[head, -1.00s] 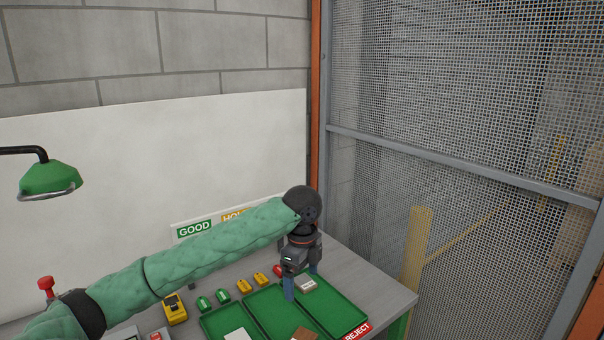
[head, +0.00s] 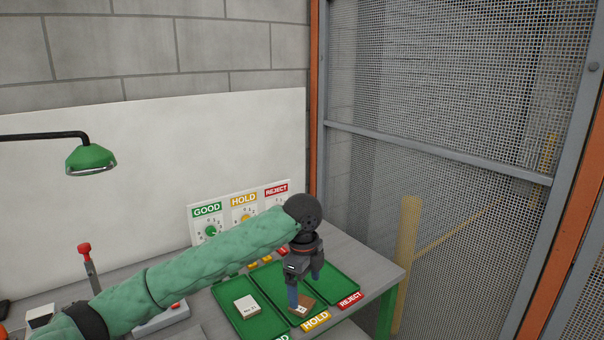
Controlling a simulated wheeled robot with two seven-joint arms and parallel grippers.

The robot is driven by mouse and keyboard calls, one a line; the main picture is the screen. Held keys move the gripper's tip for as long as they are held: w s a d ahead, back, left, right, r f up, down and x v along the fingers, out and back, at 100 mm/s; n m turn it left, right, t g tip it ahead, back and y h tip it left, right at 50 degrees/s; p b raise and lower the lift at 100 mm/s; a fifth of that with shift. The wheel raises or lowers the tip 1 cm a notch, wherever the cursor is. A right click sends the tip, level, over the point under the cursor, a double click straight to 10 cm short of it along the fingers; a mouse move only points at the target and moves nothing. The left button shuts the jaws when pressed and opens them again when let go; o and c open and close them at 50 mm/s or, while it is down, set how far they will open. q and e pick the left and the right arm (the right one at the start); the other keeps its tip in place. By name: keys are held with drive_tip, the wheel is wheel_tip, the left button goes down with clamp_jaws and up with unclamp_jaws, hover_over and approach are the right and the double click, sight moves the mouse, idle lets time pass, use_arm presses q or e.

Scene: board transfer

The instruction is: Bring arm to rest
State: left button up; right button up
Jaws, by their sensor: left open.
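My left gripper (head: 304,286) hangs fingers down over the HOLD tray, at the end of my green-sleeved left arm. It is open. A brown board (head: 303,309) lies in the HOLD tray just beneath and beside the fingers; I cannot tell whether they touch it. A white board (head: 247,306) lies in the left green tray (head: 262,329). The right green tray (head: 340,291), by the REJECT label (head: 349,300), is partly hidden by the gripper; I see no board in its visible part. My right gripper is out of view.
A panel with GOOD (head: 207,210), HOLD and REJECT dials stands behind the trays. A green lamp (head: 91,158) hangs at left above a red-knobbed lever (head: 86,262). A wire mesh fence (head: 450,130) stands at right. The bench's right corner (head: 380,267) is clear.

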use_arm(q)
drive_tip(key=s+d+f+n+t+h+b, duration=0.1)
drive_tip(key=s+f+n+h+b, duration=0.3)
drive_tip(key=f, duration=1.2)
drive_tip(key=s+d+f+n+b, duration=0.1)
drive_tip(key=s+f+n, duration=0.65)
drive_tip(key=f, duration=0.85)
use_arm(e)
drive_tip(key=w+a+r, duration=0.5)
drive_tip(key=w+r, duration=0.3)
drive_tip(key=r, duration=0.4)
use_arm(q)
drive_tip(key=s+a+f+n+y+b, duration=0.1)
drive_tip(key=s+a+f+n, duration=0.2)
drive_tip(key=s+a+f, duration=0.3)
drive_tip(key=s+a+f+n+y+b, duration=0.1)
drive_tip(key=s+a+f+n, duration=0.3)
drive_tip(key=s+f, duration=0.7)
drive_tip(key=s+a+f+n+y+b, duration=0.1)
drive_tip(key=s+a+f+n+b, duration=0.1)
drive_tip(key=s+a+f, duration=0.6)
drive_tip(key=shift+s+a+f+n, duration=0.3)
drive_tip(key=shift+s+f+n, duration=0.5)
drive_tip(key=shift+s, duration=0.45)
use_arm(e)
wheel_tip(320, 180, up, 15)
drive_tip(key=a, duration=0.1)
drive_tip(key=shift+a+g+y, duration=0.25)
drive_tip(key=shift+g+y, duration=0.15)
